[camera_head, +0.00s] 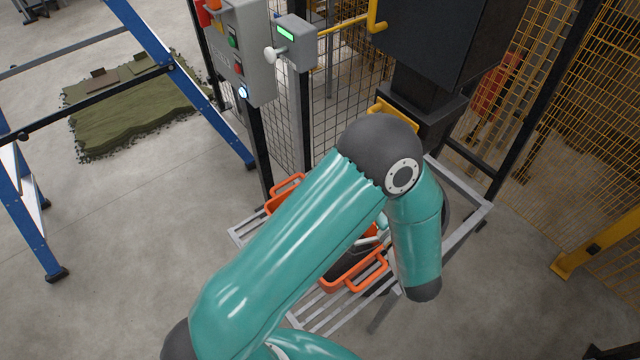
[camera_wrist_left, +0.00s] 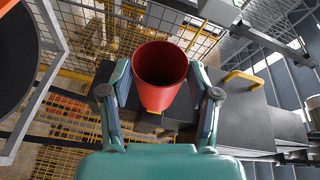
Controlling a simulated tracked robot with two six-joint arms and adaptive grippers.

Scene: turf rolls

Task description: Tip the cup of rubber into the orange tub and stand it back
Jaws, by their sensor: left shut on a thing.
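The red cup (camera_wrist_left: 160,75) shows in the left wrist view, with its open mouth turned toward the camera. Its inside looks dark, and I see no rubber in it. My left gripper (camera_wrist_left: 160,100) is shut on the cup, one finger on each side. The orange tub (camera_head: 340,283) sits on a grey slatted stand in the head view, largely hidden behind my teal left arm. Only its ends and handles show clearly. In the head view my left gripper and the cup are mostly hidden by the arm. My right gripper is in neither view.
The slatted stand (camera_head: 470,222) is below a black machine column (camera_head: 420,90). A grey control box (camera_head: 240,50) and wire mesh rise behind the tub. Yellow fencing (camera_head: 605,100) is at the right. Green turf (camera_head: 140,115) lies under a blue frame (camera_head: 160,50) at the left.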

